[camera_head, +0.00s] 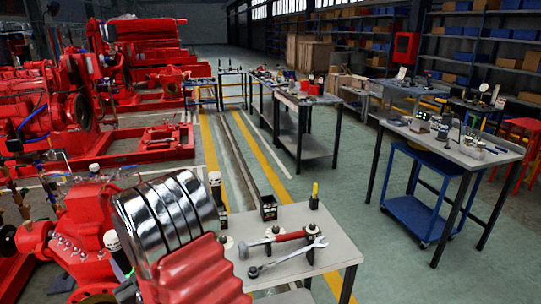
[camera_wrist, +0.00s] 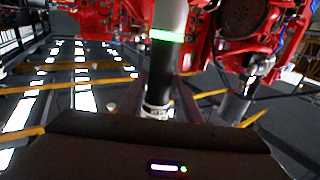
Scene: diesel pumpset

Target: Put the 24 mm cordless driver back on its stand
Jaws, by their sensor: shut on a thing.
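In the wrist view my gripper (camera_wrist: 157,100) is closed around an upright cylindrical tool, which I take to be the cordless driver (camera_wrist: 162,62). It has a dark body, a pale upper part, a glowing green band and a metal collar low down. Its size marking cannot be read. In the head view my gripper cannot be made out. A grey bench (camera_head: 320,262) stands at the lower middle. It bears small pale-ringed holders, one (camera_head: 226,242) near its left edge. I cannot tell for certain which is the driver's stand.
A red-handled hammer (camera_head: 275,241) and a steel spanner (camera_head: 290,258) lie on the bench. A yellow-topped tool (camera_head: 314,197) stands at its back. A blue trolley (camera_head: 420,205) is to the right. Red pump machinery (camera_head: 90,215) fills the left. Floor between is clear.

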